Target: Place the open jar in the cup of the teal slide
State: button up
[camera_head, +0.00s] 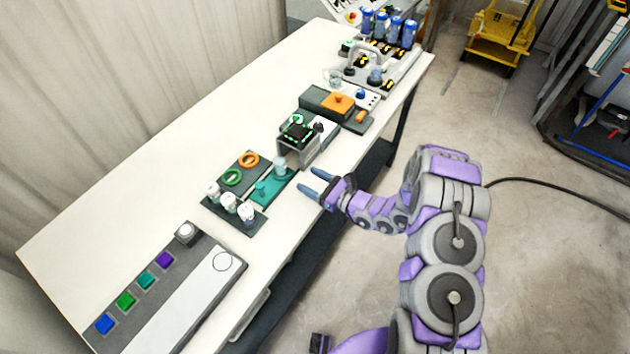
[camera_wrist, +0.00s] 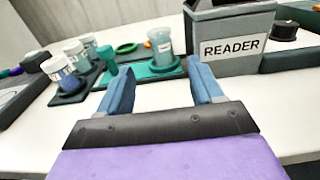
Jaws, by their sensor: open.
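The teal slide (camera_head: 272,190) lies flat near the front edge of the white table, with a teal knob on its left part. It also shows in the wrist view (camera_wrist: 136,75). A translucent jar without a visible lid (camera_wrist: 160,48) stands upright at the slide's right end, apparently in its round cup; the cup's inside is hidden. The jar shows in the head view too (camera_head: 280,164). My gripper (camera_head: 314,182) is open and empty, to the right of the slide and apart from the jar. In the wrist view the fingers (camera_wrist: 163,88) point towards the jar.
A dark rack (camera_head: 236,222) holds three white-lidded jars left of the slide. A dark tray behind has a green ring (camera_head: 232,177) and an orange ring (camera_head: 249,160). The grey READER box (camera_wrist: 232,42) stands close on the right. Bare tabletop lies in front.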

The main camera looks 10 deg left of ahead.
jog(key=shift+s+d, duration=0.25)
jog(key=shift+d, duration=0.3)
jog(key=s+a+r+n+g+y, duration=0.1)
jog(key=s+r+n+g, duration=0.2)
jog(key=r, duration=0.3)
jog(key=s+a+r+n+g, duration=0.2)
jog(key=s+r+n+g, duration=0.15)
jog(key=r, duration=0.25)
jog(key=s+d+r+n+g+h, duration=0.3)
jog(key=s+r+n+g, duration=0.3)
jog(key=s+r+n, duration=0.5)
jog(key=s+d+r+n+t+h, duration=0.1)
jog(key=s+d+n+t+h, duration=0.1)
jog(key=s+d+h, duration=0.5)
jog(key=s+d+r+n+t+h, duration=0.1)
jog(key=s+d+r+n+h, duration=0.1)
jog(key=s+d+h, duration=0.5)
jog(key=s+d+n, duration=0.1)
jog(key=s+d, duration=0.5)
jog(key=d, duration=0.5)
jog(key=shift+s+r+t, duration=0.2)
jog(key=shift+s+t, duration=0.1)
jog(key=shift+t, duration=0.05)
